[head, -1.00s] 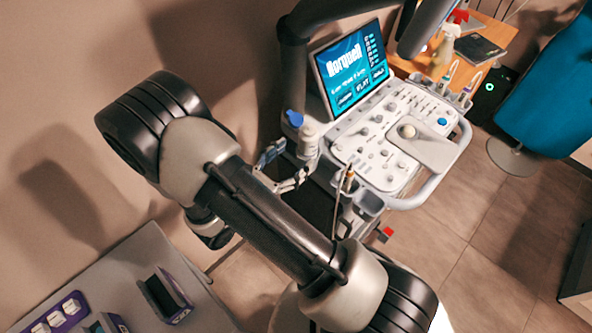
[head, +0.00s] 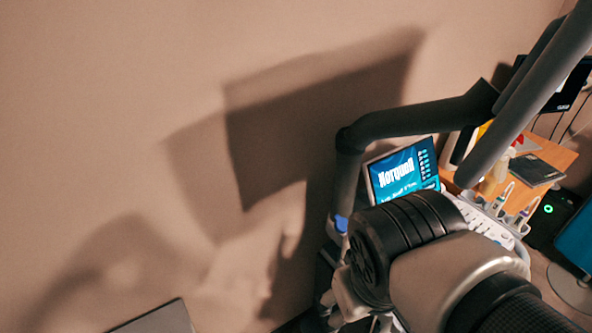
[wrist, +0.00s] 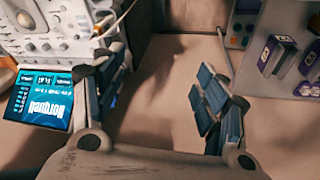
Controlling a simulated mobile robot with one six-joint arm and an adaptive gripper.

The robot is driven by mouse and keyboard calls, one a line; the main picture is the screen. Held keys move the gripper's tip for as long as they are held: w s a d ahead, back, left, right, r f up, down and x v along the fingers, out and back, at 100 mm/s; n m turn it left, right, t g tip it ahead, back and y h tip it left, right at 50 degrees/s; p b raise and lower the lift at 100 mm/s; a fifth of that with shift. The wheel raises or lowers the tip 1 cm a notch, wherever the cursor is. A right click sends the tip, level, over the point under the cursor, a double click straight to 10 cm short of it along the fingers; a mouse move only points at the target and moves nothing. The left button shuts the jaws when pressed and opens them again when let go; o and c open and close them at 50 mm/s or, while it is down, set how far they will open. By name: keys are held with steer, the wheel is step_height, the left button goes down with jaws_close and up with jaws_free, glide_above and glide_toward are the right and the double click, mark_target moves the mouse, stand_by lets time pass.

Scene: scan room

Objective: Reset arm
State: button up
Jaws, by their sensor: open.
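My arm (head: 440,270) fills the lower right of the head view and hides its own gripper there. In the wrist view my gripper (wrist: 158,95) is open, its two blue-padded fingers wide apart. Nothing is held between them; only plain wall and floor surface shows behind.
The ultrasound machine's screen (head: 403,172) is lit behind my arm; the screen also shows upside down at left in the wrist view (wrist: 42,100), close to the left finger. A dark machine arm (head: 420,122) rises above. A wooden desk (head: 548,160) stands right. Purple-edged boxes (wrist: 277,52) sit right.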

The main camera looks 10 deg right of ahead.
steer(key=shift+w+a+r+m+t+y, duration=0.1)
steer(key=shift+a+r+m+t+y, duration=0.4)
steer(key=shift+a+r+t, duration=0.35)
steer(key=shift+d+r, duration=0.1)
steer(key=shift+r, duration=0.05)
